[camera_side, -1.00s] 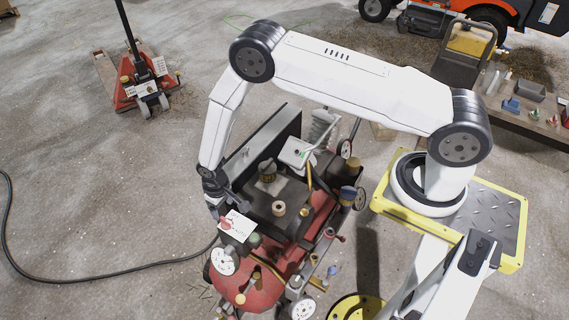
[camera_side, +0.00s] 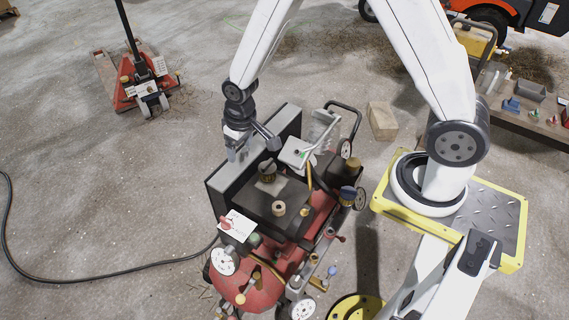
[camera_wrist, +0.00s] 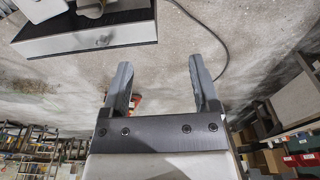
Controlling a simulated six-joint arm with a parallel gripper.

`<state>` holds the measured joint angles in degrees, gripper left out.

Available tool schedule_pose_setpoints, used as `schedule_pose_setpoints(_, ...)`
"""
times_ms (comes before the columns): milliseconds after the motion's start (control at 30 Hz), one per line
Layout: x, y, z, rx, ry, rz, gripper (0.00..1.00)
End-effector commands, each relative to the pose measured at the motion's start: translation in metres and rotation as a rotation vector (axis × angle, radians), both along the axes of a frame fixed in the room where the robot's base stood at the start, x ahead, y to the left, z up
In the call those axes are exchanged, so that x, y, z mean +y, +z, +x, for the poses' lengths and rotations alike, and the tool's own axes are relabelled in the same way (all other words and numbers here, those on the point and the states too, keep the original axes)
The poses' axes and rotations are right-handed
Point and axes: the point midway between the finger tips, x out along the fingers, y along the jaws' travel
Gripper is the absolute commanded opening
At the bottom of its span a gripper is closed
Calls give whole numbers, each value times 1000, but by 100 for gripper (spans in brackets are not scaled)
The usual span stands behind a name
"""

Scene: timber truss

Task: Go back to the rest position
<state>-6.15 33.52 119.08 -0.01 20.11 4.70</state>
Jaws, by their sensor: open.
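My gripper (camera_side: 238,150) is above the back left part of the red machine cart (camera_side: 262,288) in the side view, beside the grey box-like panel (camera_side: 225,195). In the wrist view its two fingers (camera_wrist: 158,88) are spread apart with nothing between them. A white card with a red mark (camera_side: 237,226) lies at the front left of the cart's dark top. A tan roll (camera_side: 279,209) and a dark knob-like part (camera_side: 267,170) stand on that top.
A red pallet jack (camera_side: 145,85) stands at the back left. A bench with small items (camera_side: 530,105) is at the right. A tan block (camera_side: 382,120) lies on the floor behind the cart. A black cable (camera_side: 90,278) runs over the open floor at left.

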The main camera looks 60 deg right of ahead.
Motion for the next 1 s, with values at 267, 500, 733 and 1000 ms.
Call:
schedule_pose_setpoints(267, -19, 47, -40, -43, -11, -1, 78)
schedule_pose_setpoints(500, -33, 76, -79, -76, -20, -4, 78)
schedule_pose_setpoints(733, -41, 89, -110, -99, -25, -7, 78)
schedule_pose_setpoints(1000, -44, 92, -121, -105, -27, -9, 78)
